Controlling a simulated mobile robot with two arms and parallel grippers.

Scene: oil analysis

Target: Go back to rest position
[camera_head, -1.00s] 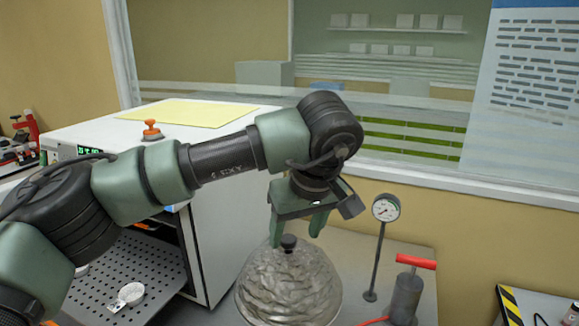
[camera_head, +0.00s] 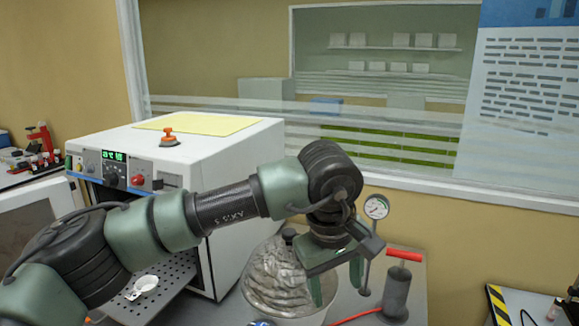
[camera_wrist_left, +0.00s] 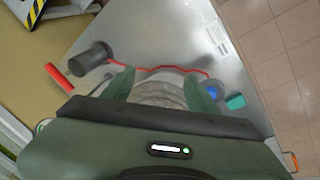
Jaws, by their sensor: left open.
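My left gripper (camera_head: 337,283) is open and empty, with its fingers pointing down. In the head view it is just right of a clear, wavy glass dome (camera_head: 272,272) with a black knob (camera_head: 289,235), and its near finger overlaps the dome's right side. I cannot tell whether it touches the dome. In the left wrist view the fingers (camera_wrist_left: 160,92) are apart, with a pale rounded thing, probably the dome, partly showing between them. My right gripper is not in view.
A white oven (camera_head: 225,160) with a door open stands behind my left arm; a small white dish (camera_head: 146,284) lies on its perforated shelf (camera_head: 165,300). A gauge (camera_head: 376,207) and a red-handled pump (camera_head: 397,290) with a red hose stand close right of the gripper.

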